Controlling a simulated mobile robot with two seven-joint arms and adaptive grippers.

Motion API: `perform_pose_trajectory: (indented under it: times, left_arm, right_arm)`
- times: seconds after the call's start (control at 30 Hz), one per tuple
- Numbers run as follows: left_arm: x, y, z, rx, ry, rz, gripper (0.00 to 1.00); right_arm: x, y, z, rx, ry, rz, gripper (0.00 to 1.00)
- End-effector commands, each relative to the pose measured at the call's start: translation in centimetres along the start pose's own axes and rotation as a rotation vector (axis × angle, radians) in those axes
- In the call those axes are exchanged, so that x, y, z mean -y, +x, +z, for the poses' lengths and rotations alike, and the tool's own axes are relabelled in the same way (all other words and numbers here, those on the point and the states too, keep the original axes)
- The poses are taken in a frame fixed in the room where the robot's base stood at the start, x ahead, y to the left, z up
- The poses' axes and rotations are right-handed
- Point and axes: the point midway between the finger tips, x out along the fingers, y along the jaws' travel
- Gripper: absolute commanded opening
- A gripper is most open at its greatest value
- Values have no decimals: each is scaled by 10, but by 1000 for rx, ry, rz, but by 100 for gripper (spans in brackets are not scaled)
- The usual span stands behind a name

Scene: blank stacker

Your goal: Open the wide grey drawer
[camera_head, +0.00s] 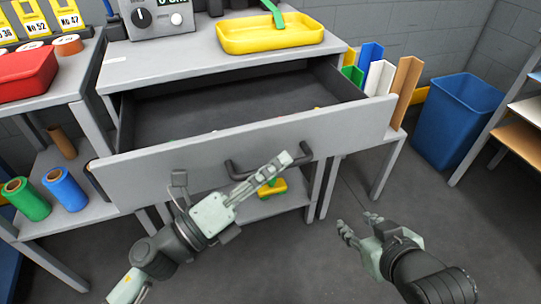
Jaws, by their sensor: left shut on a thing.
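The wide grey drawer (350,130) is pulled well out of the grey workbench (120,70), and its dark interior (220,108) shows. A dark bar handle (305,153) is on its front panel. My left gripper (272,170) is at the handle, shut on it; its fingers hide part of the bar. My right gripper (358,225) is open and empty, low over the floor to the right of the drawer front, apart from it.
A yellow tray (262,42) and a grey device (150,18) stand on the bench. Upright coloured profiles (405,80) stand close to the drawer's right side. A blue bin (455,120) is further right. Spools (65,190) are at left. Floor is clear at lower right.

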Motion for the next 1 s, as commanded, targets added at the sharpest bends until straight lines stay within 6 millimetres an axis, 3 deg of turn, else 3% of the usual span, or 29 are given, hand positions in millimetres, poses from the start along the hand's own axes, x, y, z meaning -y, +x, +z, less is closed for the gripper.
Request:
perform_pose_trajectory:
  times: [0.37, 0.4, 0.57, 0.87, 1.0]
  left_arm:
    - [0, -1, -1, 2, 1, 2, 0]
    - [0, -1, -1, 2, 1, 2, 15]
    - [0, -1, -1, 1, 0, 1, 33]
    - [0, -2, -1, 1, -1, 1, 33]
    - [-1, -17, -2, 1, -4, 5, 33]
  right_arm:
    - [-1, 0, 1, 5, 0, 1, 40]
    - [-1, 0, 1, 5, 0, 1, 40]
    - [-1, 0, 1, 5, 0, 1, 40]
    - [0, 0, 0, 1, -1, 0, 40]
    - [0, 0, 1, 2, -1, 1, 40]
